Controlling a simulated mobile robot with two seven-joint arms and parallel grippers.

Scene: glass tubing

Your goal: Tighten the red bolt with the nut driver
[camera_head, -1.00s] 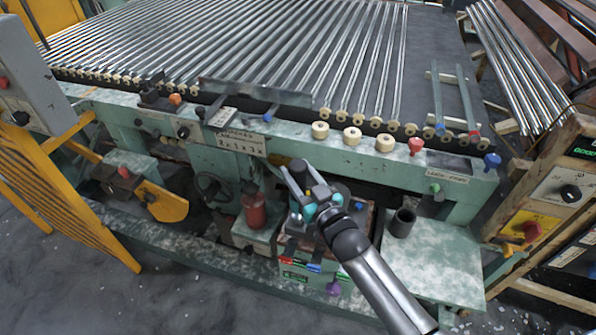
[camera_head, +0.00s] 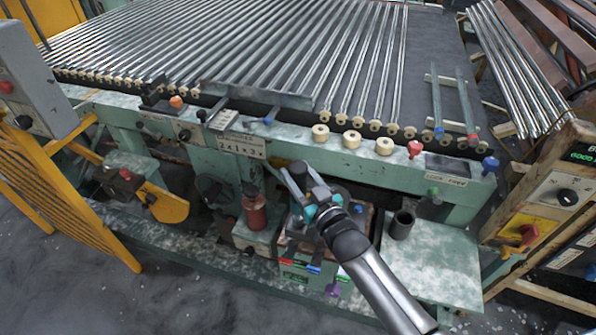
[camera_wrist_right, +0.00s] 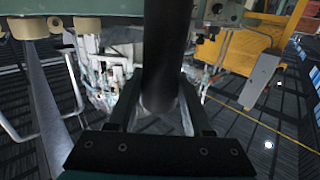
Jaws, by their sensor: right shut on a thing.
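My right gripper (camera_head: 306,190) reaches in from the bottom right, in front of the green machine frame. It is shut on a dark, round-bodied tool that looks like the nut driver (camera_head: 297,172). In the right wrist view the dark shaft of this nut driver (camera_wrist_right: 166,60) stands between the two fingers (camera_wrist_right: 160,112); its working end is not clear. A red-headed bolt (camera_head: 415,148) stands on the front rail, up and right of the gripper and well apart from it. My left gripper is not in view.
Blue bolts (camera_head: 490,163), an orange one (camera_head: 176,101) and cream rollers (camera_head: 353,137) sit along the machine front. Below the gripper is a box with coloured tags (camera_head: 300,265). A dark cup (camera_head: 402,224) stands on the lower green shelf (camera_head: 440,265), which has free room.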

